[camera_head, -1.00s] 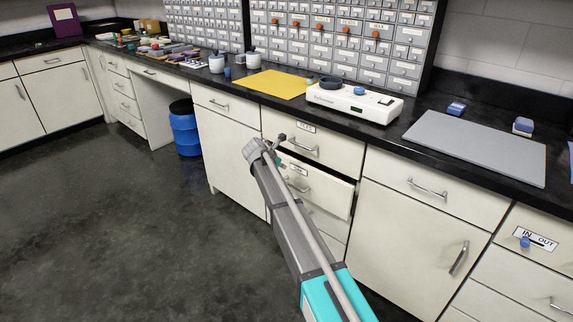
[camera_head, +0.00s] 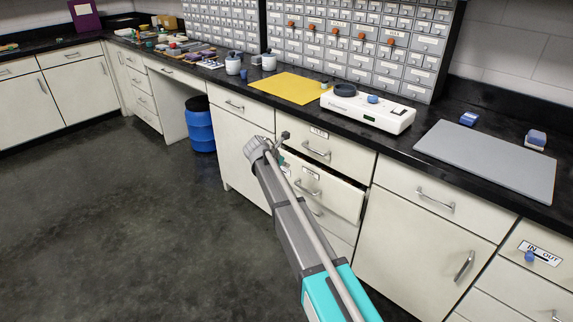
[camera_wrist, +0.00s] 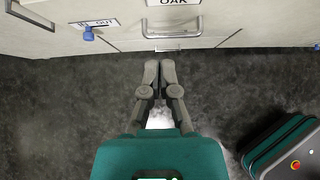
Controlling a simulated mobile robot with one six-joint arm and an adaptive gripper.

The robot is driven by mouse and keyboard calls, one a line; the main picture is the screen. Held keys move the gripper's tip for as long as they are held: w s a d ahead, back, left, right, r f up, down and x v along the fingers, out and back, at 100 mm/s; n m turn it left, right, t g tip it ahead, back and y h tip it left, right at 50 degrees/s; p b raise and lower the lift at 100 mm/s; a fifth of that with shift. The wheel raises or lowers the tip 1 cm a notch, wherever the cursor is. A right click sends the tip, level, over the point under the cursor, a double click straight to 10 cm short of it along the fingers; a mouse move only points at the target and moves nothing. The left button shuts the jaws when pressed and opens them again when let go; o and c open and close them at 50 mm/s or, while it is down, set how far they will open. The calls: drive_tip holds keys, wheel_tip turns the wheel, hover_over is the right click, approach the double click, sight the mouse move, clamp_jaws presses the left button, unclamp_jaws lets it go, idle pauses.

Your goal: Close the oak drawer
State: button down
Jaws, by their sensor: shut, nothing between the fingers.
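In the wrist view a white front labelled OAK (camera_wrist: 188,2) with a metal handle (camera_wrist: 172,28) is at the top edge, partly cut off. My gripper (camera_wrist: 159,66) is shut and empty, its fingertips together, pointing at this front just below the handle in the picture and apart from it. In the head view a white drawer (camera_head: 338,198) stands partly pulled out below a closed top drawer (camera_head: 345,161). Its label is too small to read there. My arm reaches toward it and covers its left side.
A black counter holds a white device (camera_head: 368,112), a yellow mat (camera_head: 290,88) and a grey board (camera_head: 490,160). A blue bin (camera_head: 200,130) stands under the counter. An IN/OUT plate with a blue knob (camera_wrist: 89,34) is left of the OAK front. The floor at left is clear.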

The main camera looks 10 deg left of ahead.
sight(313, 170)
drive_tip(key=shift+f, duration=0.1)
drive_tip(key=s+d+f+t+h+b, duration=0.1)
drive_tip(key=s+f+t+h+b, duration=0.3)
drive_tip(key=b, duration=1.7)
wheel_tip(313, 170, down, 4)
drive_tip(key=t+h, duration=0.1)
drive_tip(key=t, duration=0.2)
drive_tip(key=shift+s, duration=0.35)
drive_tip(key=shift+d+r, duration=0.1)
drive_tip(key=shift+r, duration=0.05)
drive_tip(key=shift+w+d, duration=0.1)
drive_tip(key=x, duration=1.3)
drive_tip(key=shift+w+d+r, duration=0.2)
drive_tip(key=shift+w+r, duration=0.05)
drive_tip(key=shift+w, duration=0.05)
drive_tip(key=shift+w, duration=0.1)
